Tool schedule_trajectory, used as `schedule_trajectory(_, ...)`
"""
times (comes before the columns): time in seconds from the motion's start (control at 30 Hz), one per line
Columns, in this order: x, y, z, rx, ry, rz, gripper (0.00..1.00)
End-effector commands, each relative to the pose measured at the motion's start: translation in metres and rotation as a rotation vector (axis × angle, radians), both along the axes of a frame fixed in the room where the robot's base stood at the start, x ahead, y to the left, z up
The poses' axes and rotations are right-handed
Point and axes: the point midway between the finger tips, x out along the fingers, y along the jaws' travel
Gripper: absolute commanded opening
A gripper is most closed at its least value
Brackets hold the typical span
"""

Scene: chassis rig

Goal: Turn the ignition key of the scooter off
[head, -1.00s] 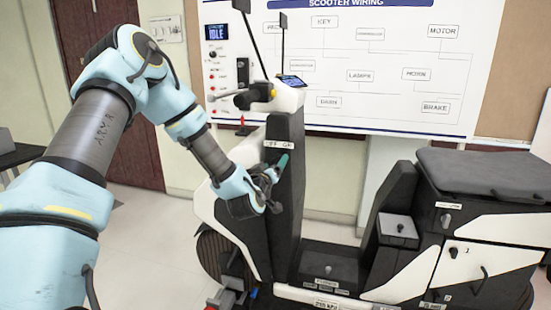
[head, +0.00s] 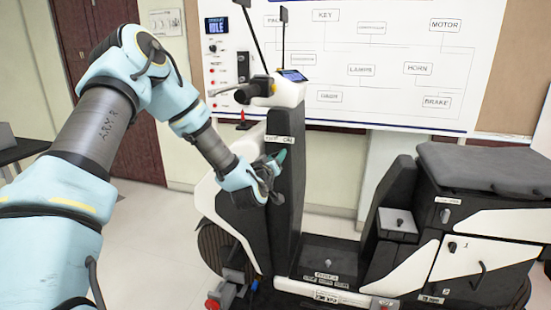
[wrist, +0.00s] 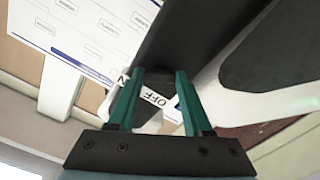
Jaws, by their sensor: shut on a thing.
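The scooter (head: 285,195) stands in front of me, and its dark front column faces my arm. A white label (head: 278,139) with OFF and ON lettering sits high on that column. My gripper (head: 282,158) is at the column just below the label. In the wrist view its teal fingers (wrist: 160,82) are closed in on a small dark piece at the column, which I take to be the ignition key. The key's shape and angle are mostly hidden by the fingers. The OFF label (wrist: 155,97) shows between the fingers, with part of the ON label (wrist: 124,76) to its left.
The handlebar (head: 258,90) and small dash screen (head: 293,75) are above my gripper. The seat (head: 480,168) and a side panel with a handle (head: 482,275) are at the right. A wiring board (head: 390,65) stands behind.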

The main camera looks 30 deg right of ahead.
Motion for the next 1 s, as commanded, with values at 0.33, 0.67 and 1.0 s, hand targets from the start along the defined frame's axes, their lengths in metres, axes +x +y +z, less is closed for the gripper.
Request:
schedule_trajectory(0.33, 0.0002, 0.0003, -0.0002, 0.0, 0.001, 0.001, 0.0)
schedule_trajectory(0.67, 0.0003, 0.0003, -0.0029, -0.061, 0.056, 0.001, 0.0)
schedule_trajectory(1.0, 0.0008, 0.0009, -0.0046, -0.261, 0.24, 0.001, 0.0)
